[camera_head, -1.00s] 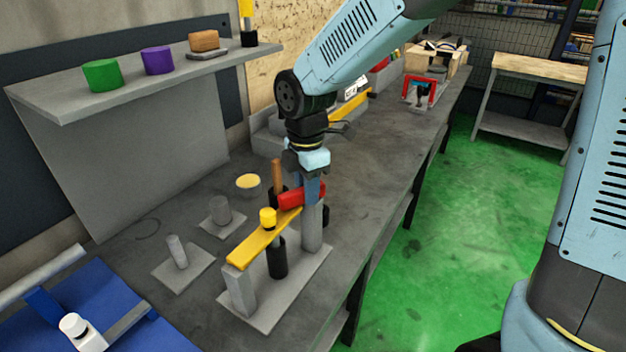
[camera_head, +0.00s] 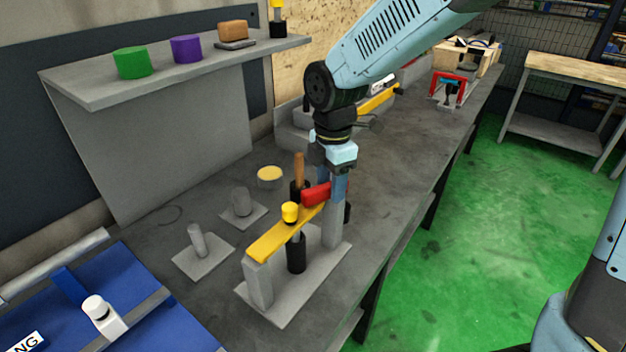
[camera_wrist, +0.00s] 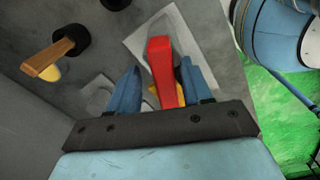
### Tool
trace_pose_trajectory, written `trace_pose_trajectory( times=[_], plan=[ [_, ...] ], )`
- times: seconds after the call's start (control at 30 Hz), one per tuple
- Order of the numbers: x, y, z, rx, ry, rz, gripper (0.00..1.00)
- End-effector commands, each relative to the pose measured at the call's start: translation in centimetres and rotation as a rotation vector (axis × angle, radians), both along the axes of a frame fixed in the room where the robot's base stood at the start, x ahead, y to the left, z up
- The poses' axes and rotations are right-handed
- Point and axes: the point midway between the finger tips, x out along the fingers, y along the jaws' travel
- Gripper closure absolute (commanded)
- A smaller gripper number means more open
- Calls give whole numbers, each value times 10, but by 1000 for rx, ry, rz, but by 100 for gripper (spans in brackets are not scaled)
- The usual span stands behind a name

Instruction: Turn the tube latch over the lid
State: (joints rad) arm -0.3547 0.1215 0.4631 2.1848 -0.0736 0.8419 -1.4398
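The red latch (camera_head: 316,194) sits on top of the right grey post of a stand and reaches toward the yellow bar (camera_head: 268,241). The bar spans from the left post, with a yellow knob (camera_head: 290,212) and a black tube (camera_head: 296,254) at its middle. My gripper (camera_head: 333,192) points down at the latch. In the wrist view, the latch (camera_wrist: 162,70) lies between my two blue fingers (camera_wrist: 162,88), nearer the right one, with a gap on the left. Contact on the right cannot be told. The latch hides part of the bar there.
A wooden-handled tool (camera_head: 299,170) stands upright close behind the latch. A round yellow-topped tin (camera_head: 270,177) and two grey pegs on plates (camera_head: 197,242) stand left of the stand. A shelf (camera_head: 180,68) hangs at the left. The bench right of the stand is clear.

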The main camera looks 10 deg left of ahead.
Motion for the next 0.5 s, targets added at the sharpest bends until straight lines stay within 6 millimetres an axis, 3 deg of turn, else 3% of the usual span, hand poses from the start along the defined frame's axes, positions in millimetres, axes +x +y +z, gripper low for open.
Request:
trace_pose_trajectory(
  times=[0.27, 0.5],
  plan=[
    [-1, 0, 2, -3, 3, 1, 51],
    [0, -1, 32, -1, 1, -1, 51]
  ],
)
